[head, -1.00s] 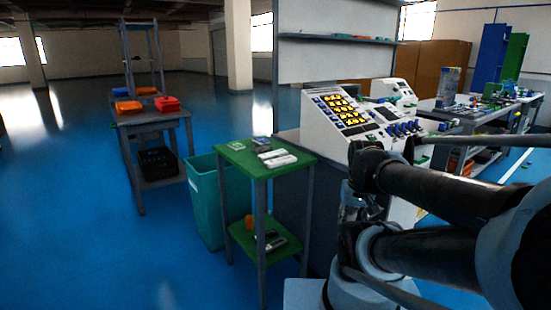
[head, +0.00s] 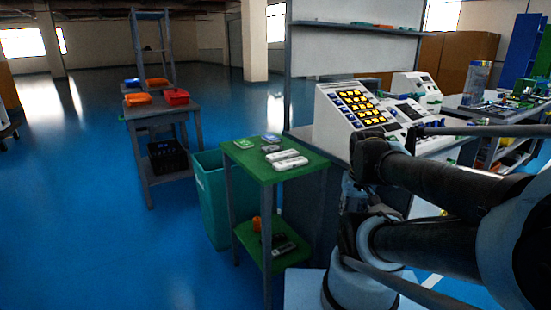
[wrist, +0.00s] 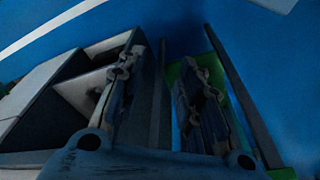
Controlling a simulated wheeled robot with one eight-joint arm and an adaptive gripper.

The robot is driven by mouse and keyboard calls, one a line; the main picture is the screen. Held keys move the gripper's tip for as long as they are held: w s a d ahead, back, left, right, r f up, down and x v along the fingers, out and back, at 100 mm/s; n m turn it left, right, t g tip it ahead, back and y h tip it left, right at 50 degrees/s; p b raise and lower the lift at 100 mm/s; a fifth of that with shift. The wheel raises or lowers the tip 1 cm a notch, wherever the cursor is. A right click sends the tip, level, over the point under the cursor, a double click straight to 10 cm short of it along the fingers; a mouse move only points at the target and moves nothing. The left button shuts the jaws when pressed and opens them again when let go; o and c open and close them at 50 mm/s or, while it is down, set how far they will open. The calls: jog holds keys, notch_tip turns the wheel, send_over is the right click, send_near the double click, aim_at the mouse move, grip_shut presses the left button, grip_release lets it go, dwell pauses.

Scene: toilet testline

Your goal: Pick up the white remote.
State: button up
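Two long white objects lie side by side near the right edge of the green table top (head: 250,166) in the head view. One is the farther white remote-like object (head: 281,155) and the other is the nearer white remote-like object (head: 291,163). I cannot tell which is the white remote. My gripper (wrist: 163,62) shows in the wrist view with its two fingers apart and nothing between them. It is well away from the white objects. The head view shows my folded arm at the right, but the fingers are not clear there.
Small items lie behind the white objects, including a grey one (head: 270,148). A teal bin (head: 211,200) stands left of the green table. A control console (head: 355,115) stands on a bench to its right. Blue floor is open at left.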

jog(key=shift+a, duration=0.4)
jog(key=o, duration=0.6)
jog(key=shift+s+r, duration=0.2)
jog(key=shift+r, duration=0.05)
jog(key=shift+o, duration=0.4)
jog(key=w+a+r+n, duration=0.2)
jog(key=w+r+n, duration=0.4)
jog(key=r, duration=0.3)
jog(key=shift+w+g, duration=0.3)
jog(key=shift+w, duration=0.2)
notch_tip(320, 180, up, 15)
jog(key=n+g, duration=0.2)
jog(key=n, duration=1.7)
send_over(291, 151)
notch_tip(291, 151, down, 17)
jog(key=shift+s+f, duration=0.1)
